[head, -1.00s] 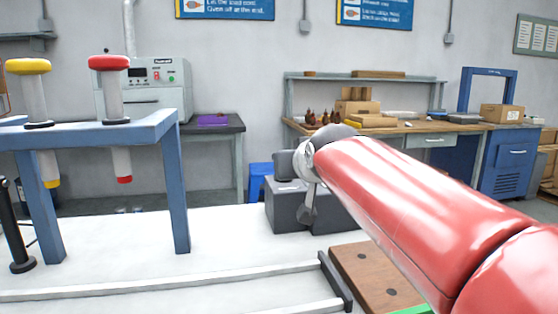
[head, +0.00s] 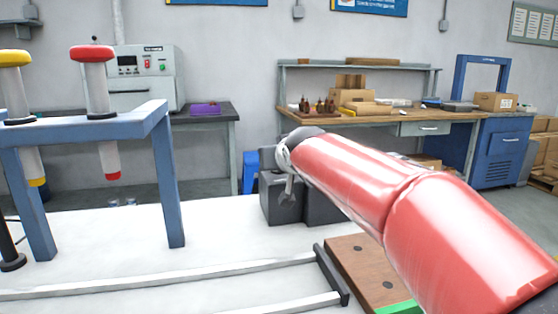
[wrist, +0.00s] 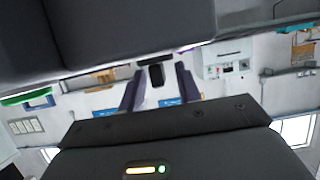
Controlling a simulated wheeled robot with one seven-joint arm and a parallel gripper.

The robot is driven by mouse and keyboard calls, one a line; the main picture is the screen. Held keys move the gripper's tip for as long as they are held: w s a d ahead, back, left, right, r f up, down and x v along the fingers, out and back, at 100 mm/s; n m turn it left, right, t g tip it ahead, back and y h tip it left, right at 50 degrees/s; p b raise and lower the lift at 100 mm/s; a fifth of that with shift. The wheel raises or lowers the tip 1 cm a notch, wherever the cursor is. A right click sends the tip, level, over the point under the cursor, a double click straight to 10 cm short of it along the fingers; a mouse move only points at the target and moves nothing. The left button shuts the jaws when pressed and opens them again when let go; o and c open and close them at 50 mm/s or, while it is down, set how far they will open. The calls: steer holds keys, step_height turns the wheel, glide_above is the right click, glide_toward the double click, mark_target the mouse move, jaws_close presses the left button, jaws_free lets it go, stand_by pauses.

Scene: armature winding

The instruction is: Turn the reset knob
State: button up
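I cannot pick out the reset knob for certain in either view. A dark grey machine block (head: 285,203) stands on the white table, partly hidden behind my red arm. A pale metal piece (head: 287,168) shows at the arm's far end, in front of the block; I cannot tell whether it is part of my arm. My gripper (wrist: 160,88) shows in the wrist view with its two fingers apart and nothing clearly held. A small dark object (wrist: 156,75) appears between the fingers; its distance is unclear. The head view does not show the fingers clearly.
A blue stand (head: 165,180) with a red-topped tool (head: 92,53) and a yellow-topped tool (head: 14,58) is at left. Rails (head: 180,280) and a brown wooden board (head: 365,265) lie in front. A grey oven (head: 150,72) and workbench (head: 400,120) stand behind.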

jaws_close()
steer(key=shift+a+f+m+h+b, duration=0.1)
steer(key=shift+f+m+h+b, duration=0.3)
steer(key=shift+b, duration=0.85)
steer(key=shift+r+m+h+b, duration=0.15)
steer(key=shift+m+h+b, duration=0.3)
steer(key=shift+h, duration=0.15)
steer(key=m+h+b, duration=0.2)
steer(key=h+b, duration=0.1)
steer(key=shift+a+m+t, duration=0.2)
steer(key=shift+m+t, duration=0.1)
steer(key=shift+m, duration=0.05)
steer(key=m+h, duration=0.1)
steer(key=h, duration=0.1)
steer(key=m+g+h, duration=0.1)
steer(key=m+h, duration=0.1)
steer(key=shift+r+m+p, duration=0.3)
steer(key=shift+r, duration=0.05)
steer(key=m+g+h+p, duration=0.2)
steer(key=m+h+p, duration=0.1)
steer(key=shift+h, duration=0.4)
steer(key=shift+m+g+h+p, duration=0.3)
steer(key=shift+m+g+p, duration=0.2)
steer(key=shift+m+p, duration=0.15)
steer(key=shift+f, duration=0.1)
